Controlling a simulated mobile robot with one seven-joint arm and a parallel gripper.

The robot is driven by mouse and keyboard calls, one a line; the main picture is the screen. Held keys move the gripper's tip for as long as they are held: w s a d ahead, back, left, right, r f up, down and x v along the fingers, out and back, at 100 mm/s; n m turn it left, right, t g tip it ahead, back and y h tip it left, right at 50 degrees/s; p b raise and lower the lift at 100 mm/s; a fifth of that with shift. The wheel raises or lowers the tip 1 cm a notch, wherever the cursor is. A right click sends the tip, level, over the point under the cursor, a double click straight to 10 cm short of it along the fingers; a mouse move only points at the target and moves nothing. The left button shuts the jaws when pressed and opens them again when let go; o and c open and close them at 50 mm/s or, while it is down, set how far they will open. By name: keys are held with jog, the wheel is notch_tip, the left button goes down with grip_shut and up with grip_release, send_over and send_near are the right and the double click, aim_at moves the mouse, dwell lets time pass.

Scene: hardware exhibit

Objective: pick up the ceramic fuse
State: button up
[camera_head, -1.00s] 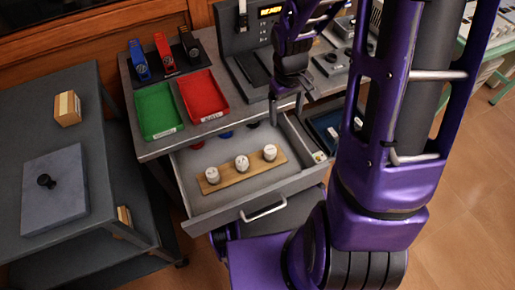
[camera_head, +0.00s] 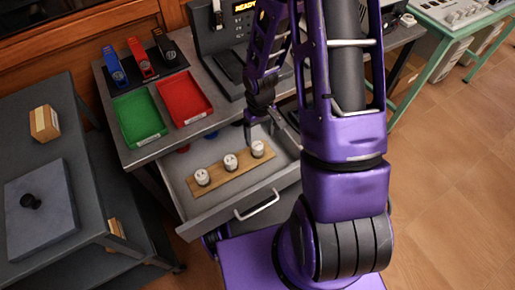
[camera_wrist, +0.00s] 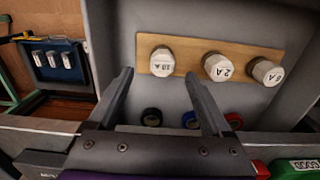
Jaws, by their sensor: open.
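Three white ceramic fuses stand in a row on a wooden strip (camera_head: 215,182) inside an open drawer (camera_head: 198,213). In the head view they are a left fuse (camera_head: 202,177), a middle fuse (camera_head: 230,162) and a right fuse (camera_head: 257,149). The wrist view shows them at an end fuse (camera_wrist: 162,61), a middle fuse marked 2 A (camera_wrist: 217,67) and a far-right fuse (camera_wrist: 266,72). The end fuse's marking is hard to read. My gripper (camera_wrist: 160,75) is open and empty, its fingers pointing toward the end fuse. In the head view it hangs over the drawer's back right part.
Several dark, blue and red round items (camera_wrist: 191,119) lie in the drawer beside the strip. A green tray (camera_head: 138,117) and red tray (camera_head: 186,97) sit on the bench above. A grey cart (camera_head: 85,215) stands at left. Drawer walls surround the fuses.

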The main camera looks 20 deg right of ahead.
aim_at(258, 145)
jog(key=shift+w+a+f, duration=0.1)
jog(key=shift+a+f, duration=0.05)
jog(key=shift+f, duration=1.25)
jog(key=shift+w+a+f, duration=0.1)
jog(key=shift+f, duration=1.25)
jog(key=shift+c, duration=0.3)
grip_shut()
notch_tip(258, 145, up, 10)
jog(key=shift+p, duration=0.35)
